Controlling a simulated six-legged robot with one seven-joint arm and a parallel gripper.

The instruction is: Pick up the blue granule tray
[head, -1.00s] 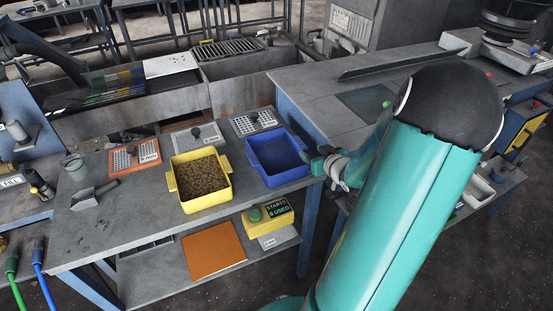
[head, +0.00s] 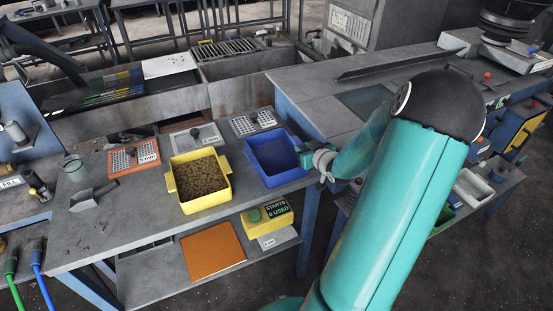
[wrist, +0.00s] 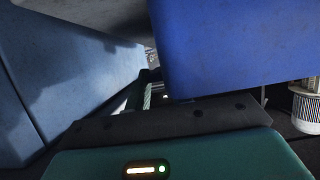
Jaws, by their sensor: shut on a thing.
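The blue granule tray (head: 279,180) stands at the right end of the grey workbench, and it looks empty. My gripper (head: 303,151) is at the tray's right side and is shut on its edge or handle there. The exact grip is too small to make out in the head view. In the wrist view, the tray's blue wall (wrist: 235,45) fills the upper right, close in front of the wrist. A narrow green finger of my gripper (wrist: 145,92) shows beside it. The tray appears level and still on the bench.
A yellow tray (head: 200,204) full of brown granules stands just left of the blue tray. Sieve plates (head: 253,122) lie behind them. A scoop (head: 93,197) and a cup (head: 75,168) are at the bench's left. A higher grey table (head: 310,92) stands behind right.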

